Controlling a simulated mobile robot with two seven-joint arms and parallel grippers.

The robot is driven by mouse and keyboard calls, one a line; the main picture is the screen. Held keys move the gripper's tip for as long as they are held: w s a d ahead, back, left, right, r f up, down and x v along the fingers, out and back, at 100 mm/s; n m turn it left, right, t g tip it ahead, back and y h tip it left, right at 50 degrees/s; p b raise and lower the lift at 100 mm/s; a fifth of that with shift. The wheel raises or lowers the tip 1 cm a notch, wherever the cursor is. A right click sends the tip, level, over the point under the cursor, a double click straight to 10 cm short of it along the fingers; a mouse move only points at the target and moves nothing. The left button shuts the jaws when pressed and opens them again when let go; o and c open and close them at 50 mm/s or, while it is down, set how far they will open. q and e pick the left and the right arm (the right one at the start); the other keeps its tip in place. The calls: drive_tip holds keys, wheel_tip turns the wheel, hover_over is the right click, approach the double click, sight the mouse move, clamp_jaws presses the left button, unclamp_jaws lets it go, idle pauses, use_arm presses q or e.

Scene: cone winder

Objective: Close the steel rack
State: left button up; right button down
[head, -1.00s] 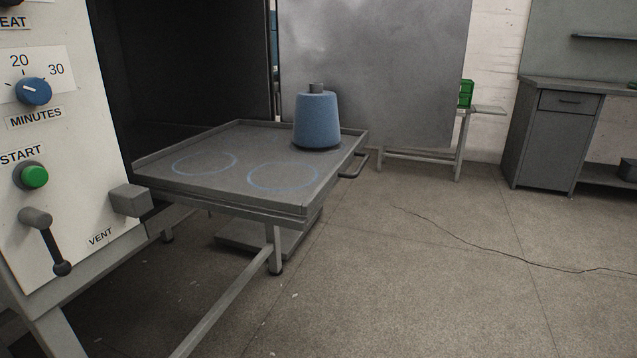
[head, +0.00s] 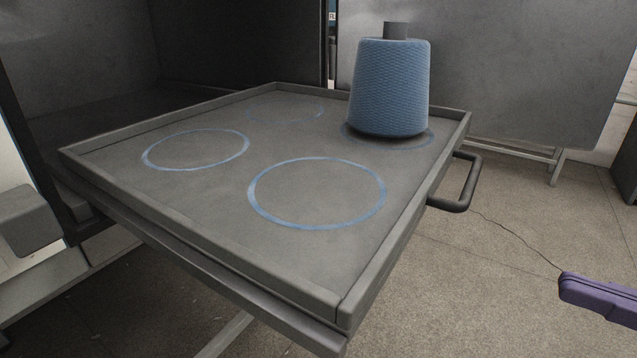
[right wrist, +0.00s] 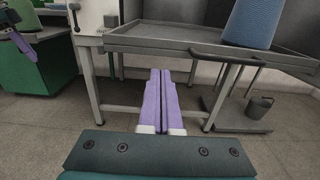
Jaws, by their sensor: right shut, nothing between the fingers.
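The steel rack (head: 215,215) is a flat grey tray with a low rim, pulled out of the dark chamber (head: 235,45). A black bar handle (head: 466,190) sticks out from its right edge; it also shows in the right wrist view (right wrist: 224,57). A blue yarn cone (head: 388,90) stands upright on the rack's far right ring mark. My right gripper (head: 562,284), purple, is shut and empty, apart from the handle, right of and nearer than it. In the right wrist view its fingers (right wrist: 161,72) point toward the rack. What seems my left gripper (right wrist: 22,46) shows small at the far left.
A large grey door panel (head: 490,70) stands open behind the rack. A grey block (head: 28,218) sticks out from the machine front at the left. In the right wrist view a bucket (right wrist: 260,107) stands on a low platform.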

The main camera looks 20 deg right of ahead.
sight(406, 237)
drive_tip(key=x, duration=1.2)
drive_tip(key=shift+w+a, duration=0.1)
drive_tip(key=shift+a, duration=0.45)
use_arm(q)
drive_tip(key=shift+s+a+f, duration=0.1)
drive_tip(key=shift+s+a, duration=0.1)
drive_tip(key=shift+s, duration=0.1)
use_arm(e)
drive_tip(key=shift+w+a, duration=0.25)
drive_tip(key=shift+w, duration=0.1)
